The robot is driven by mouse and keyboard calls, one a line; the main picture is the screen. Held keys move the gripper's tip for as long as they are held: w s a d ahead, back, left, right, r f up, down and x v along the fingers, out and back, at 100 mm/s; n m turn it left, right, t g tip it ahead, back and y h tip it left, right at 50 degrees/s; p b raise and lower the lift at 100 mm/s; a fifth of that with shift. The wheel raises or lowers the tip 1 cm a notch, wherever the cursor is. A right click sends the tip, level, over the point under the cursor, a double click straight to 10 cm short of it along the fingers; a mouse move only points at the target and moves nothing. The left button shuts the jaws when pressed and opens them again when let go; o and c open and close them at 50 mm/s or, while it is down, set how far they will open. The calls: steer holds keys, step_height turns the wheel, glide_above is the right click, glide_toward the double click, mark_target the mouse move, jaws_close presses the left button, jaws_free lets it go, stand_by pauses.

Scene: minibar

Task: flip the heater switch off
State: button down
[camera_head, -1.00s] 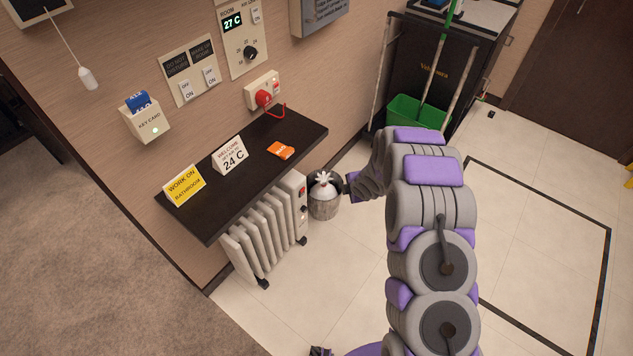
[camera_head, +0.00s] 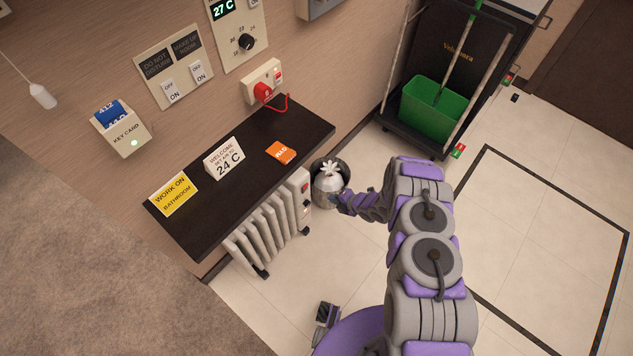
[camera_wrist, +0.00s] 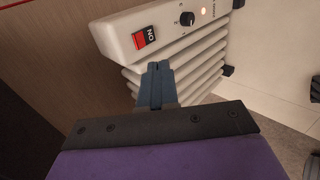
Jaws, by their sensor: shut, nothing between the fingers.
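The white ribbed heater (camera_head: 270,228) stands on the floor under the dark shelf. Its end panel shows in the wrist view (camera_wrist: 112,36), with a red rocker switch (camera_wrist: 145,37) whose visible label reads ON. Beside the switch are a black knob (camera_wrist: 187,18) and a small lit lamp (camera_wrist: 204,11). My gripper (camera_wrist: 158,68) is shut and empty, its fingertips a little below the switch in the wrist view and seemingly apart from it. In the head view my gripper (camera_head: 343,203) is beside the heater's panel end, in front of the bin.
The dark shelf (camera_head: 190,230) overhangs the heater and carries signs and an orange packet (camera_head: 281,152). A metal bin (camera_head: 328,190) with a white bag stands close to the heater. A cart with a green bucket (camera_head: 440,105) is behind. Tiled floor at right is open.

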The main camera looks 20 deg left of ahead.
steer(key=shift+d+f, duration=0.1)
steer(key=shift+a, duration=0.2)
steer(key=b, duration=0.5)
glide_toward(306, 189)
steer(key=x, duration=0.5)
steer(key=shift+w+a+f, duration=0.1)
steer(key=shift+a, duration=0.1)
